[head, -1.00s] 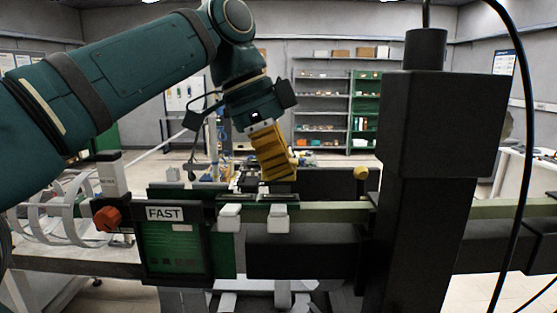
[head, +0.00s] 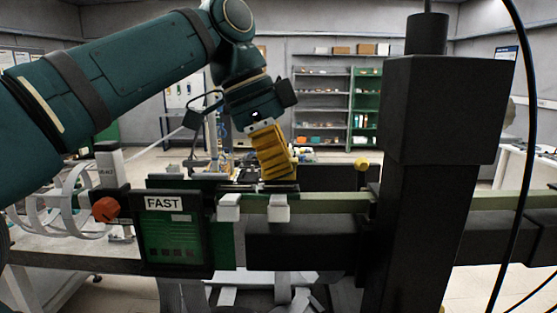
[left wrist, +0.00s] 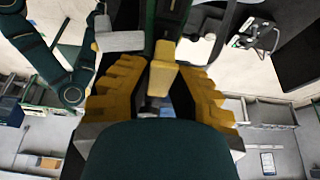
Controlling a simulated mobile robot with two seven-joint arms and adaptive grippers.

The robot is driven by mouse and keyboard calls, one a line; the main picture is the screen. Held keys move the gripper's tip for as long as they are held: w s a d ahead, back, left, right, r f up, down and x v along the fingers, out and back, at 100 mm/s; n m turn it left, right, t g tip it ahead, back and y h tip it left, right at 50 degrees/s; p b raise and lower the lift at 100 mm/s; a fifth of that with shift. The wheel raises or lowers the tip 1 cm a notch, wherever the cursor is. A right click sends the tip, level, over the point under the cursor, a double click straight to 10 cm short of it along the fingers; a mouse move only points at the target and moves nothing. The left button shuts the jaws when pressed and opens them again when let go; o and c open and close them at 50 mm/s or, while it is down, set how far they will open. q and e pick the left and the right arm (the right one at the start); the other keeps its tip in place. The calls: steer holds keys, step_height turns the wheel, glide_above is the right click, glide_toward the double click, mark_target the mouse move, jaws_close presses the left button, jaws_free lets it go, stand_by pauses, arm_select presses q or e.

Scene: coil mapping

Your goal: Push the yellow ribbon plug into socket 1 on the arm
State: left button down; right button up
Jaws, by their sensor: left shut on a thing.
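My left gripper (head: 272,160) has ribbed yellow fingers and points down at the dark top of the long horizontal arm in the head view. In the left wrist view its fingers (left wrist: 158,75) are shut around the yellow plug (left wrist: 163,72). The plug's lower part is hidden between the fingers. Two white blocks (head: 229,207) (head: 279,207) sit on the arm's near side, just below the fingertips. One pale block (left wrist: 118,41) shows beside the plug in the wrist view. I cannot read any socket number. The right gripper does not show clearly.
A green board with a FAST label (head: 164,203) stands left of the fingertips, with an orange knob (head: 106,209) beside it. White looped ribbons (head: 60,210) lie farther left. A thick black column (head: 430,180) blocks the right side. A yellow knob (head: 361,164) stands by it.

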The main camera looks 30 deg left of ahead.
arm_select(q)
steer(key=shift+f+b, duration=0.45)
steer(key=shift+f, duration=0.25)
stand_by(0.6)
steer(key=c, duration=0.9)
jaws_free()
steer(key=shift+o, duration=0.2)
steer(key=v, duration=0.7)
steer(key=shift+s+r, duration=0.1)
steer(key=shift+r, duration=0.15)
